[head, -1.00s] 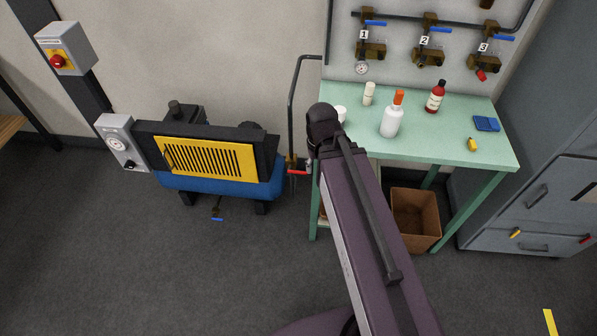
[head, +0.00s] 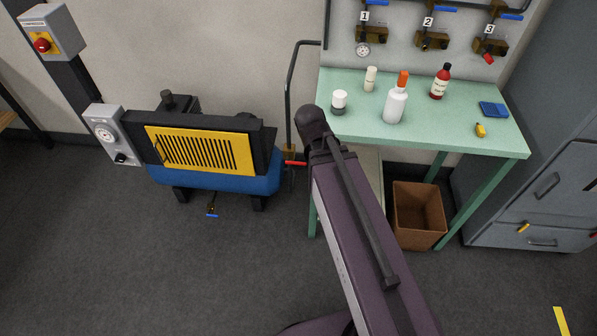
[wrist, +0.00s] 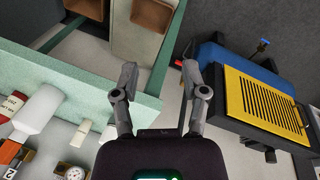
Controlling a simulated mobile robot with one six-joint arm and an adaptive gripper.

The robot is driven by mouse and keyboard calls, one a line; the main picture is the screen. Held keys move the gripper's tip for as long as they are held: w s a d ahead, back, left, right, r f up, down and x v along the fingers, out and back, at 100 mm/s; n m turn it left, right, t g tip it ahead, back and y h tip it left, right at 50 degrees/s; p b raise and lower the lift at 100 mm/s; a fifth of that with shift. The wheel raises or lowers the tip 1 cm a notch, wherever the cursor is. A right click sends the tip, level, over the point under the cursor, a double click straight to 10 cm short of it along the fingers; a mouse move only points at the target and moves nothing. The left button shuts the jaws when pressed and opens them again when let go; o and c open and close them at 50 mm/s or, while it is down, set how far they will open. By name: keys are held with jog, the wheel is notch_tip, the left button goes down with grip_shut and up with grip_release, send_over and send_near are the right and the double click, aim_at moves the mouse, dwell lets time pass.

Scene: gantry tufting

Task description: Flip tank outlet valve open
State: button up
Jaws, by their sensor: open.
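The tank outlet valve, with a red lever (head: 295,163), is at the right end of the blue tank (head: 218,185), at the foot of a dark riser pipe. The lever lies roughly horizontal in the head view. A bit of red beside the tank end also shows in the wrist view (wrist: 178,63), partly cut off by my right finger. My gripper (wrist: 171,84) is open and empty, its fingers well apart, and appears clear of the lever. In the head view my arm hides the gripper.
A green bench (head: 440,130) with several bottles stands right of the valve. A cardboard bin (head: 418,215) is beneath it. A blue-handled valve (head: 212,212) hangs under the tank. A yellow grille (head: 200,150) covers the compressor front. The floor in front is clear.

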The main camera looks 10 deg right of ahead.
jog(key=w+f+n+t+h+b, duration=0.1)
jog(key=w+f+t+h+b, duration=0.2)
jog(key=f+b, duration=0.85)
jog(key=n+t+h+b, duration=0.6)
jog(key=n+t+b, duration=0.3)
jog(key=b, duration=2.8)
send_near(299, 164)
jog(key=s+a+m, duration=0.1)
jog(key=s+a, duration=0.1)
jog(key=shift+s+f+t, duration=0.2)
jog(key=shift+f+t, duration=0.1)
jog(key=shift+f, duration=0.1)
jog(key=shift+w, duration=0.1)
jog(key=x, duration=1.3)
jog(key=shift+w+d, duration=0.2)
jog(key=shift+d, duration=0.05)
grip_shut()
